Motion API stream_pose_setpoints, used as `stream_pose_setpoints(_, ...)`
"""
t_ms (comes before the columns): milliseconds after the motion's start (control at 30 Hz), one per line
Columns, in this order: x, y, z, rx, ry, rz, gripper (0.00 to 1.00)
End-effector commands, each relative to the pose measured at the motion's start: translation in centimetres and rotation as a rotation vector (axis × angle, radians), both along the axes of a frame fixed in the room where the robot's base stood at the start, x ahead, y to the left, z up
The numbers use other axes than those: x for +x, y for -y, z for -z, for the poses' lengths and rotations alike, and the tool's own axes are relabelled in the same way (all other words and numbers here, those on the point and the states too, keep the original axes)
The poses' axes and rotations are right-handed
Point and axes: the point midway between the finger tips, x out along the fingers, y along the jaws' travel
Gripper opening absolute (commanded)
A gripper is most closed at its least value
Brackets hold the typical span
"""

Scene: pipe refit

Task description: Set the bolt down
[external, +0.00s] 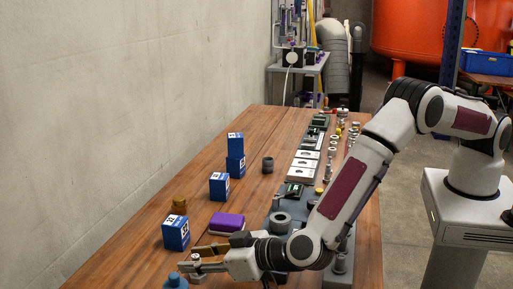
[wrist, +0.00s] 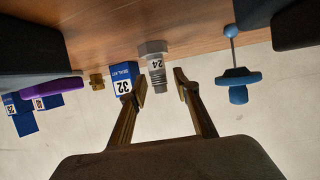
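The grey bolt (wrist: 157,66), marked 24, shows in the wrist view with its hex head toward the wooden table and its threaded end toward me. My gripper (wrist: 160,85) is open, with one finger on each side of the threaded end. A narrow gap shows between the bolt and each finger. In the external view my gripper (external: 193,262) is low over the near end of the table. Whether the bolt's head rests fully on the table is hard to tell.
A blue box marked 32 (wrist: 124,78) stands close beside the left finger in the wrist view. A blue knobbed part (external: 175,281) is near my gripper. A purple block (external: 227,222), a brass part (external: 179,205) and blue boxes (external: 219,186) stand farther along the wooden table (external: 120,262).

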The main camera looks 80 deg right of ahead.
Motion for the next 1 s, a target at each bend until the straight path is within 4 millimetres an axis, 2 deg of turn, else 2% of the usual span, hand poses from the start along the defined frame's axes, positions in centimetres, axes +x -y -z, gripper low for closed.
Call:
stream_pose_setpoints(300, 0.0, 0.0, -0.3, 0.001, 0.000, 0.000, 0.31)
stream_pose_setpoints(467, -0.8, -0.2, -0.7, -0.001, 0.000, -0.001, 0.31)
stream_pose_setpoints(667, -2.5, -0.4, -1.4, 0.000, -0.001, -0.002, 0.31)
stream_pose_setpoints(1000, -6.8, -1.0, -3.2, 0.000, 0.000, -0.002, 0.31)
